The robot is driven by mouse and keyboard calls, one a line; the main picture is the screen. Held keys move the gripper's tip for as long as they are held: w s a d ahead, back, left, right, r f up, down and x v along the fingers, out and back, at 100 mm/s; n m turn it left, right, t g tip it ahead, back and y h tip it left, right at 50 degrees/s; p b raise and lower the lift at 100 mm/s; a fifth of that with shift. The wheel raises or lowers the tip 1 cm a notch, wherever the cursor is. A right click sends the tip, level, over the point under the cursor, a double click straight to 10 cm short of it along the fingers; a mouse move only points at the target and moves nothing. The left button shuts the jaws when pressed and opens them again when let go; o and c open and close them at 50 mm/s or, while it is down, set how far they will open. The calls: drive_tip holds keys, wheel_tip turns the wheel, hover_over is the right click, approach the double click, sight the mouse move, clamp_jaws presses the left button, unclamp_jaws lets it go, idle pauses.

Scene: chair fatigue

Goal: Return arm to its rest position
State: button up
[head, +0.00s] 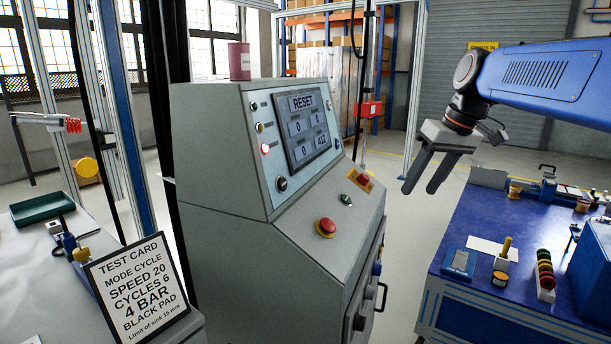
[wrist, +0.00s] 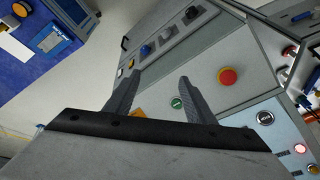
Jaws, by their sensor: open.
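My gripper (head: 425,184) hangs at the end of my blue arm (head: 545,78), to the right of the grey control cabinet (head: 245,190) in the head view. Its two dark fingers point down and are apart, with nothing between them. In the wrist view my gripper (wrist: 160,88) shows both fingers spread in front of the cabinet's sloped panel. A red mushroom button (head: 326,227) and a green button (head: 346,200) sit on that panel, clear of the fingers. The screen (head: 303,125) reads RESET.
A blue workbench (head: 470,225) with a tablet-like box (head: 459,262), stacked coloured rings (head: 545,275) and small fixtures stands at the right. A test card (head: 137,290) stands on a table at the left. A dark red can (head: 239,62) tops the cabinet. Open floor lies between cabinet and workbench.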

drive_tip(key=s+d+f+m+t+h, duration=0.1)
drive_tip(key=s+d+f+m+h, duration=0.1)
drive_tip(key=s+f, duration=2)
drive_tip(key=s+m, duration=0.1)
drive_tip(key=s, duration=0.3)
drive_tip(key=shift+s+f+m+t+h, duration=0.15)
drive_tip(key=shift+f+m+t+h, duration=0.15)
drive_tip(key=shift+h, duration=0.1)
